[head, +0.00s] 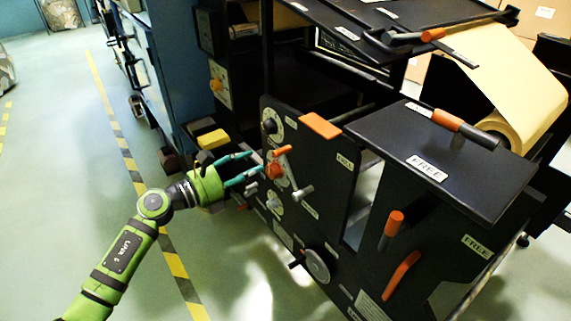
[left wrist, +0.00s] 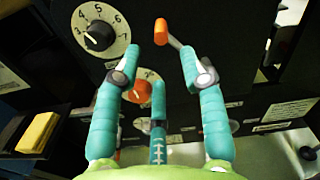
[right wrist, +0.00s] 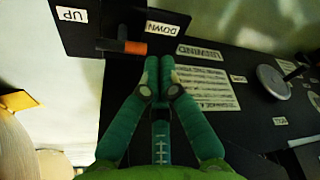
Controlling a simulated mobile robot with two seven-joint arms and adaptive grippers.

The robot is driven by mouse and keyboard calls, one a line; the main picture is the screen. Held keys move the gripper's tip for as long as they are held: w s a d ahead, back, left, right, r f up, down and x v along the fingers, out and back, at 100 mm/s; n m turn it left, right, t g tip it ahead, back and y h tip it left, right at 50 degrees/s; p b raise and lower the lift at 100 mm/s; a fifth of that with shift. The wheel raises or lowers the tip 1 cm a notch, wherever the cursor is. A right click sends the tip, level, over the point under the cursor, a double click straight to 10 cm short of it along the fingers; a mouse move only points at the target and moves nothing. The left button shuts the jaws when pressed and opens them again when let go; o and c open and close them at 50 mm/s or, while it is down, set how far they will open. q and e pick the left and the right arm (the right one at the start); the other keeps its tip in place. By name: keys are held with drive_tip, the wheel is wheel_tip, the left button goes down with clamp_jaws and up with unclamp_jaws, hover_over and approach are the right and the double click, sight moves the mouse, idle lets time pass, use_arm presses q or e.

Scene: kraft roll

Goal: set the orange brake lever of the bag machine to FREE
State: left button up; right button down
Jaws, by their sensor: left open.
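Several orange-handled controls are on the black machine, and I cannot tell for sure which is the brake lever. A small orange-gripped lever (head: 283,150) stands on the side panel above an orange knob (head: 275,171). In the left wrist view the orange grip (left wrist: 160,32) shows beyond the open fingers, with the knob (left wrist: 139,92) lower, behind them. My left gripper (head: 247,168) is open and empty, just left of these controls. A FREE label (head: 427,168) lies on the top plate near another orange handle (head: 447,120). My right gripper (right wrist: 158,62) is shut and empty.
A numbered dial (left wrist: 101,30) is at the upper left. More orange handles (head: 394,222) stick out at the front, with a FREE label (head: 476,245) nearby. An orange handle (right wrist: 135,47) lies by UP and DOWN labels. A paper roll (head: 500,80) is behind. Floor at left is clear.

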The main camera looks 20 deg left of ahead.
sight(272, 153)
use_arm(q)
drive_tip(key=x, duration=0.7)
drive_tip(key=shift+s+r, duration=0.1)
clamp_jaws()
